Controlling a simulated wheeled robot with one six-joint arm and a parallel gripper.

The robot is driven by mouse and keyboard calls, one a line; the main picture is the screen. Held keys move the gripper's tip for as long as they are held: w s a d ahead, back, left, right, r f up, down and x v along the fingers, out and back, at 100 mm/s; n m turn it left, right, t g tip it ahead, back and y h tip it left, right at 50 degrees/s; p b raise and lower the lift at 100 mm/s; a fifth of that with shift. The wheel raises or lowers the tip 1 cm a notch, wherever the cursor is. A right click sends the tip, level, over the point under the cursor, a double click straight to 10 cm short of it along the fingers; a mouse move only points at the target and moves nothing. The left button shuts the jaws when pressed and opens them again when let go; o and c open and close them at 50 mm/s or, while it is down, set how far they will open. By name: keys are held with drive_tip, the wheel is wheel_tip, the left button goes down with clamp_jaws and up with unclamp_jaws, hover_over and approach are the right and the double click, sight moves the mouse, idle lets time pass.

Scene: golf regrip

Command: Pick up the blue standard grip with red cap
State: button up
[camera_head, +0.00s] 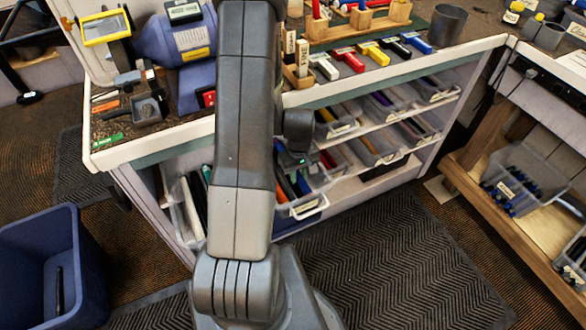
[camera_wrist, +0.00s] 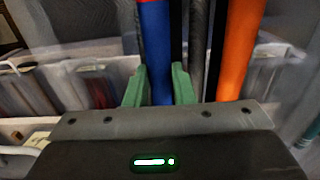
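A blue grip (camera_wrist: 160,60) with a bit of red at its top edge stands in the middle of the wrist view. My gripper (camera_wrist: 160,82) has a green finger on each side of it, both seemingly against its sides with no clear gap. The lower end of the grip is hidden behind the gripper's body. In the head view my gripper is mostly hidden by my arm, at a clear bin (camera_head: 308,205) of coloured grips on the cart's lower shelf.
An orange grip (camera_wrist: 240,50) stands just right of my gripper, with dark grips between. More clear bins (camera_head: 372,148) fill the cart shelves (camera_head: 400,160). The cart's top edge (camera_head: 400,68) overhangs them. A blue waste bin (camera_head: 85,250) is at lower left; floor mat lies open in front.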

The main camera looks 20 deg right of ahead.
idle(0.3)
drive_tip(key=shift+r, duration=5.05)
drive_tip(key=shift+r+p, duration=2)
drive_tip(key=shift+r, duration=0.55)
clamp_jaws()
